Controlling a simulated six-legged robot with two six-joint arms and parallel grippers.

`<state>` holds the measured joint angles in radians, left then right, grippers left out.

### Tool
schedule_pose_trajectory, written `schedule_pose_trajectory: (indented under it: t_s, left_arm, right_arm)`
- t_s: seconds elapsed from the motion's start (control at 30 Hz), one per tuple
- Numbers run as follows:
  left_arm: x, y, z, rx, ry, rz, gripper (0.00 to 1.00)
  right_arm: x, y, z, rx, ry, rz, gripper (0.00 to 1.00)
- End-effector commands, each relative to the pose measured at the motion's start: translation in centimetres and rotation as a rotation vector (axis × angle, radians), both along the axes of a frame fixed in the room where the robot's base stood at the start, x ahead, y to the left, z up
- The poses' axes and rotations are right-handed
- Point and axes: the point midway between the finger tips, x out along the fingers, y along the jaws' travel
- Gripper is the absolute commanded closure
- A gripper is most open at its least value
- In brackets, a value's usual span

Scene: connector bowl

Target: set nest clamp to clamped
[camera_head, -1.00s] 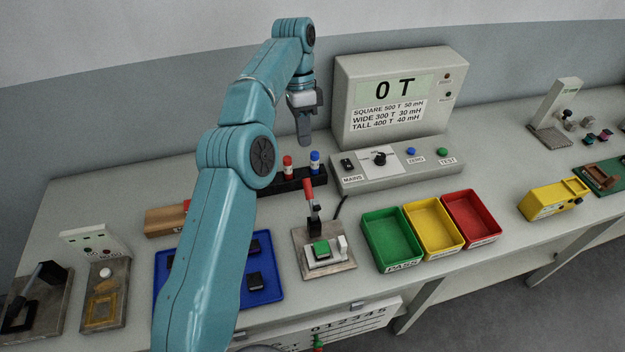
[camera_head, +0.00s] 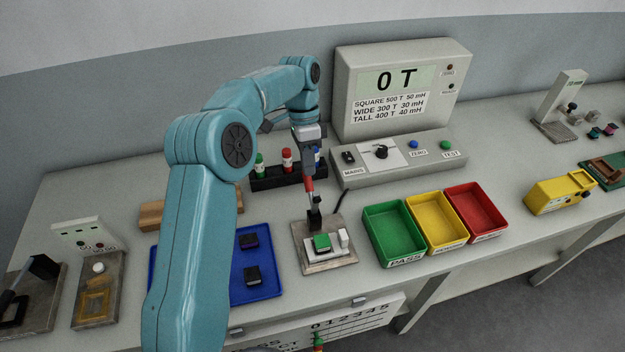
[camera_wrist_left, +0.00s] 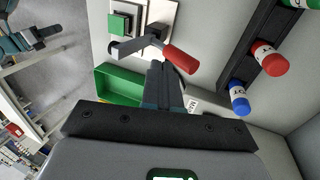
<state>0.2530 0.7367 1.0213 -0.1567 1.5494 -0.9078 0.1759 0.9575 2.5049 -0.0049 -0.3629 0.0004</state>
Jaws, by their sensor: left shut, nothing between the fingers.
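The nest clamp (camera_head: 314,215) stands at the back of a grey-metal fixture plate (camera_head: 320,266), its red handle (camera_head: 309,185) pointing up. A green-topped part (camera_head: 321,243) sits in the white nest before it. In the left wrist view the red handle (camera_wrist_left: 181,59) lies just beyond my fingertips, with the clamp's dark arm beside the green part (camera_wrist_left: 119,23). My left gripper (camera_head: 306,167) is shut and empty, pointing down at the handle's top; whether it touches cannot be told. My right gripper is not in view.
Green (camera_head: 393,236), yellow (camera_head: 434,224) and red (camera_head: 474,213) bins stand right of the fixture. A blue tray (camera_head: 262,285) with dark parts lies left. A black rack with bottles (camera_head: 287,161) and a grey tester (camera_head: 402,90) stand behind.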

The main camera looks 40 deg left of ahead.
Motion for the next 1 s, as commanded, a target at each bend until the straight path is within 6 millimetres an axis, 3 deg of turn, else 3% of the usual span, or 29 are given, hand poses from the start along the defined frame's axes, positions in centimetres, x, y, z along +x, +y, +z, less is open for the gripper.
schedule_pose_trajectory:
  t_s: [0.4,0.8,1.0]
  left_arm:
    - [-2.5,-3.0,-0.7,0.000,0.001,-0.001,1.00]
    - [-2.6,-3.1,-0.8,0.001,-0.002,-0.001,1.00]
    - [-2.8,-3.3,-1.0,0.025,-0.023,-0.002,1.00]
  right_arm:
    - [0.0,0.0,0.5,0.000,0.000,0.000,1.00]
    - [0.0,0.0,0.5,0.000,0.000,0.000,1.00]
    - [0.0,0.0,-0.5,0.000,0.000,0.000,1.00]
